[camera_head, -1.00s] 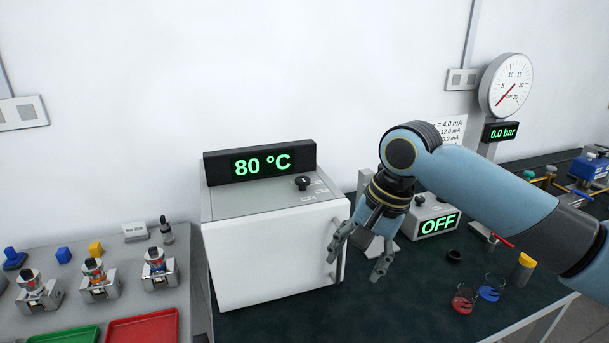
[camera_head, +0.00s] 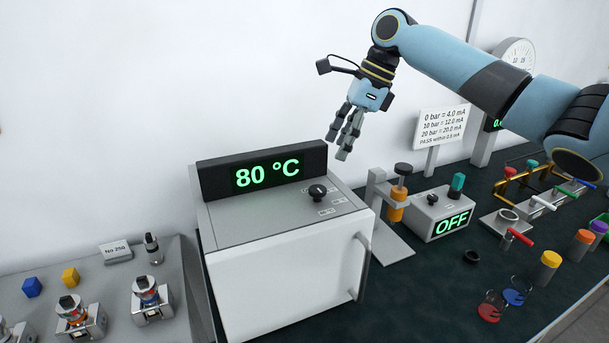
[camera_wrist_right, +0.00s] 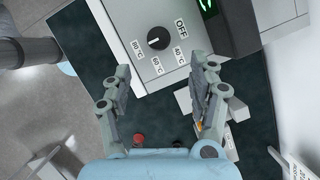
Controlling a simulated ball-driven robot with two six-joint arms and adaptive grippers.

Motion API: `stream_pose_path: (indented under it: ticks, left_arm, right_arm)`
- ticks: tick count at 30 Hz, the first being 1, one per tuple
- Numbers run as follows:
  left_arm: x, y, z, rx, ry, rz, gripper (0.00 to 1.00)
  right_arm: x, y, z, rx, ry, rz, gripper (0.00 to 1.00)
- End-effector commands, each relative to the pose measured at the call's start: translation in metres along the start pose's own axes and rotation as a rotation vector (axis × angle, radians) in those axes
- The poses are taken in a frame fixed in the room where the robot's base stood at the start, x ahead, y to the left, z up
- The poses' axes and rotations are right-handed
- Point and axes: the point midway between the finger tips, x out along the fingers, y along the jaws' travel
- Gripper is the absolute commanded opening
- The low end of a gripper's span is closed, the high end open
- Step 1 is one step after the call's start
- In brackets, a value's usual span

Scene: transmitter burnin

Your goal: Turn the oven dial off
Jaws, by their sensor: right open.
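The white oven (camera_head: 285,290) stands on the dark bench, with a display (camera_head: 265,173) on top reading 80 °C in green. Its black dial (camera_head: 317,193) sits on the grey top panel. In the right wrist view the dial (camera_wrist_right: 158,38) has a white pointer mark, with labels OFF, 40, 60 and 80 °C around it. The pointer looks turned toward the 80 °C side. My right gripper (camera_head: 338,150) is open and empty, above and slightly right of the dial, apart from it. In the right wrist view its fingers (camera_wrist_right: 162,100) are spread, with the dial beyond them. My left gripper is not in view.
Right of the oven are a stand with an orange cylinder (camera_head: 396,208) and a grey box (camera_head: 440,222) reading OFF. Several transmitters stand on the left bench. A sign (camera_head: 442,128) stands behind. The air above the oven's left half is clear.

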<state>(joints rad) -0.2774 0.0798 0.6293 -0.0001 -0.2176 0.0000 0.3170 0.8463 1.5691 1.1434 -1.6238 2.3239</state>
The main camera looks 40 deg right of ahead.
Motion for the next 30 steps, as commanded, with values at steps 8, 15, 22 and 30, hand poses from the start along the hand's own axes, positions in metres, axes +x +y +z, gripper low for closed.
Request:
stream_pose_path:
  ticks: [8,15,22,30]
  left_arm:
    - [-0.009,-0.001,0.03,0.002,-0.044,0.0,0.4]
    - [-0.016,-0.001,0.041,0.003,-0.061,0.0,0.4]
    - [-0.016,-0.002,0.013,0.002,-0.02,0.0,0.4]
    - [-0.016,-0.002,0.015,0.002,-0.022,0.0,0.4]
  right_arm:
    - [0.041,0.001,0.001,0.006,-0.004,0.005,0.6]
    - [0.086,0.001,0.001,0.004,-0.002,0.003,0.6]
    - [0.105,0.0,0.0,0.001,0.0,0.0,0.6]
    - [0.107,0.0,0.0,0.001,0.001,0.0,0.6]
